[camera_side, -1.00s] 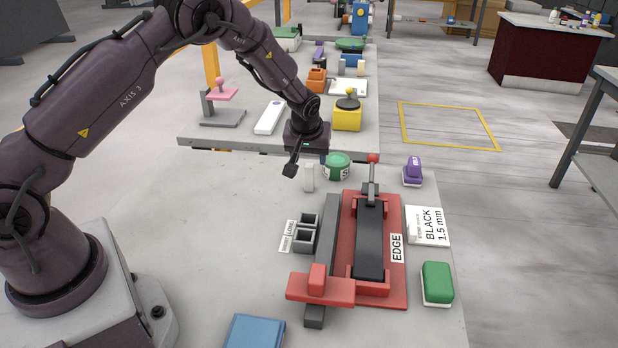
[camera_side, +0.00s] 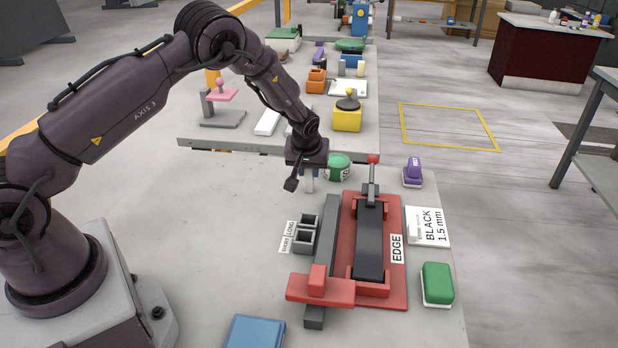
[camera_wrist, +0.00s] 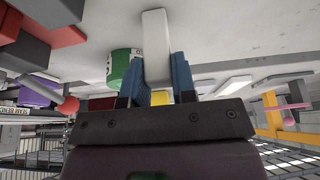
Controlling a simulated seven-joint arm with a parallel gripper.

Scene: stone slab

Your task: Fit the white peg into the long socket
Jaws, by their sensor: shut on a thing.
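The white peg (camera_side: 308,186) stands upright at the back of the slab, and its lower end seems to touch the surface. My gripper (camera_side: 306,176) points down over it and is shut on it. The wrist view shows the blue-padded fingers (camera_wrist: 159,78) on either side of the peg (camera_wrist: 155,45). Two grey open-topped sockets stand nearer the camera. The far one, the long socket (camera_side: 309,219), is beside the LONG label. The near one, the short socket (camera_side: 302,242), is beside the SHORT label.
A green round tin (camera_side: 339,167) stands close right of the peg. A red and black fixture (camera_side: 400,205) with a red-knobbed lever (camera_side: 372,160) lies right of the sockets. A blue block (camera_side: 255,331) lies at the front. The slab left of the sockets is clear.

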